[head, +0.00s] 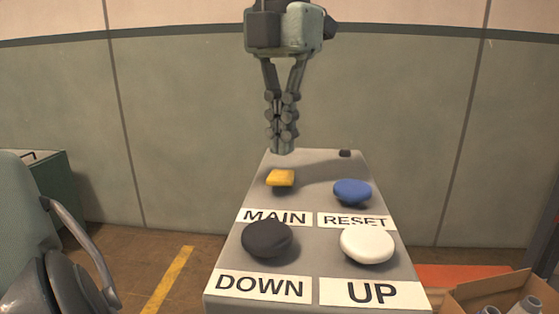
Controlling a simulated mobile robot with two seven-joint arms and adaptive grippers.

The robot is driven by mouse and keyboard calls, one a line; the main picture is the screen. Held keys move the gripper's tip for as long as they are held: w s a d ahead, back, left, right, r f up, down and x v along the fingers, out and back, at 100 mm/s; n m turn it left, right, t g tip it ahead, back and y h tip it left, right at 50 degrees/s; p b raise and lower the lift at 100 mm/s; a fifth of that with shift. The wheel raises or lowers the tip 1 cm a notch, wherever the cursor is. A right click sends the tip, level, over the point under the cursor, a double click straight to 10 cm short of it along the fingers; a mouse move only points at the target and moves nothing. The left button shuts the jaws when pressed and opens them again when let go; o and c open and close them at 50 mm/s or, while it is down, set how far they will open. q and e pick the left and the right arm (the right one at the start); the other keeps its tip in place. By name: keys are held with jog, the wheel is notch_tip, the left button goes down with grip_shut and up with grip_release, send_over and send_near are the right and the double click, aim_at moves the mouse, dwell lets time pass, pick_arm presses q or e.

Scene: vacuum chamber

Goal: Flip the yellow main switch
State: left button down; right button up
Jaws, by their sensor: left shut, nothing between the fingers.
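The yellow main switch (281,178) sits on the far left part of the grey control panel (318,181), behind the label MAIN (275,217). My left gripper (282,147) hangs from the top of the head view with its fingers pointing down. Its fingers are shut together and hold nothing. The fingertips are just above and behind the yellow switch in the picture; I see a gap between them and the switch. My right gripper does not show.
A blue RESET button (352,191) is right of the switch. A black DOWN button (267,239) and a white UP button (367,244) are nearer. A cardboard box (470,303) with grey parts stands at the lower right. A green cabinet (47,185) stands at the left.

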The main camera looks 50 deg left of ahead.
aim_at(282, 172)
pick_arm(q)
jog(key=shift+r+p, duration=0.55)
jog(key=shift+r, duration=1.55)
